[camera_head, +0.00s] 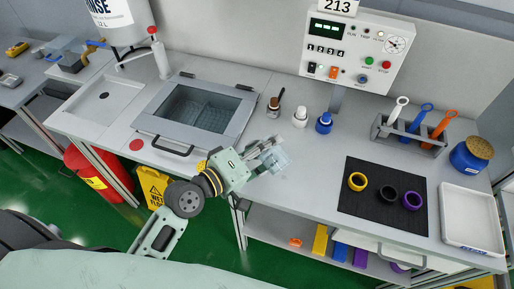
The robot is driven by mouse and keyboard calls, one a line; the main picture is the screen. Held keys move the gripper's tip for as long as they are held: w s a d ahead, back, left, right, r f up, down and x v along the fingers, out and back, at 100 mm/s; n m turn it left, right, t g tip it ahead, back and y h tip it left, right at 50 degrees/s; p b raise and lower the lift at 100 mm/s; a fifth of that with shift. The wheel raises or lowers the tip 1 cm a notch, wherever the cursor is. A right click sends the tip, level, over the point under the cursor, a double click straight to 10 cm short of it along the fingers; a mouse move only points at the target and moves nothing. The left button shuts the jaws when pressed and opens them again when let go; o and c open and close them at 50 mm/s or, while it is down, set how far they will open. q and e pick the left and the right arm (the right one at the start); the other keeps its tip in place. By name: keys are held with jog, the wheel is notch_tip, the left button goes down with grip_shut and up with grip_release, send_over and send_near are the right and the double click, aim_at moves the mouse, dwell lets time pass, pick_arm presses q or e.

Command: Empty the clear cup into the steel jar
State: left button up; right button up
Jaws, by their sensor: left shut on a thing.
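My left gripper (271,155) is over the front edge of the bench, in the middle of the view. It is shut on a see-through, pale bluish cup (282,161), which looks like the clear cup. The cup appears tilted, and the gripper fingers partly cover it. I cannot make out what is in it. I see no steel jar that I can pick out; it may be hidden or out of view. My right gripper is not in view.
Behind the cup stand a brown bottle (273,108), a white bottle (299,118) and a blue bottle (323,123). A lidded basin (240,118) is to the left. A black mat (358,207) with three rings and a white tray (471,239) are to the right.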

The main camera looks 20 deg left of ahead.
pick_arm(q)
jog(key=shift+a+r+n, duration=0.1)
jog(key=shift+a+n, duration=0.05)
jog(key=shift+n, duration=0.15)
jog(key=shift+w+a+r+n, duration=0.1)
jog(key=shift+w+a+n, duration=0.1)
jog(key=shift+n, duration=0.1)
dwell(0.4)
jog(key=shift+a+r+n+g+h+p, duration=0.1)
jog(key=shift+r+n+g+h+p, duration=0.2)
jog(key=shift+n+p, duration=0.55)
dwell(0.6)
jog(key=shift+w+n+p, duration=0.15)
jog(key=shift+n+p, duration=0.15)
jog(key=shift+n, duration=0.05)
